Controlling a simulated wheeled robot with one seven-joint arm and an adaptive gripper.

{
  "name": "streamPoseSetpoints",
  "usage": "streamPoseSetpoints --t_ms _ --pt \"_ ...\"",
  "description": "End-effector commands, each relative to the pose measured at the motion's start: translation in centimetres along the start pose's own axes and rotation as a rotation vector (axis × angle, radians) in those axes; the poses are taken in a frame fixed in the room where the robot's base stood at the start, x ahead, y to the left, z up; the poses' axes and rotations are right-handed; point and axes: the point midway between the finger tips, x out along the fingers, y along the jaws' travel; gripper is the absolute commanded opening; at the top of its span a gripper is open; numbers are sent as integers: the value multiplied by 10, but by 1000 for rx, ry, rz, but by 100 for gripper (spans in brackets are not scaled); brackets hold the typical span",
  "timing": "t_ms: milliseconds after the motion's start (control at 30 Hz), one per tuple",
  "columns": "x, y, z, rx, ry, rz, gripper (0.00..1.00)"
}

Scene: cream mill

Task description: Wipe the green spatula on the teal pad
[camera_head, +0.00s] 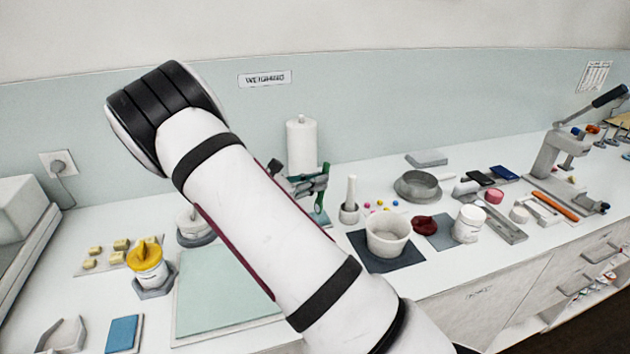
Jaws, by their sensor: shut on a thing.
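My gripper (316,184) shows just past my arm, near the middle of the counter, in front of a white paper roll. It is shut on the green spatula (322,200), whose dark green part points down from the fingers. A small teal pad (321,218) lies on the counter below the gripper, partly hidden by my arm. The spatula's lower end is close above or at the pad; I cannot tell whether they touch.
A pale green slab (215,295) lies at the left, by a yellow-topped jar (147,262). A mortar with pestle (349,212) and a white tub (388,236) on a dark mat stand right of the gripper. The paper roll (301,145) is behind.

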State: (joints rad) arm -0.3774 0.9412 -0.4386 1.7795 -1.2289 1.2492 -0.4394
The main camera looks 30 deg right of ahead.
Motion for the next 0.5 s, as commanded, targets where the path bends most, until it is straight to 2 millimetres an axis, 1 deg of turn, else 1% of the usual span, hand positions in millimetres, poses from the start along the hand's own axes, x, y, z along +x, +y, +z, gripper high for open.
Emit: streamPoseSetpoints --t_ms 500 --pt "0 0 -6 0 0 0 0"
